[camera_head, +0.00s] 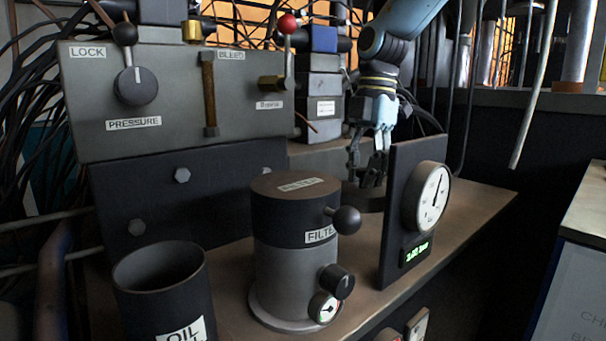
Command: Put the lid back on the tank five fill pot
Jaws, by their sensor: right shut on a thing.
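My right gripper (372,176) comes down from the top right, behind the gauge panel. Its fingers are shut on a dark, round, flat thing that looks like the lid (362,198), at the back of the bench top. The panel hides its right part, and I cannot tell whether it touches the bench. An open dark pot (135,300) stands at the front left, with no lid on it. Its label reads "OIL" and is cut off below; I see no tank number. My left gripper is not in view.
A filter canister (283,262) with a black knob stands between the pot and the gauge panel (397,215). A grey box (200,75) with "LOCK", "PRESSURE" and "BLEED" labels, levers and a red-balled handle (289,24) rises behind. The bench top (465,205) is bare to the right.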

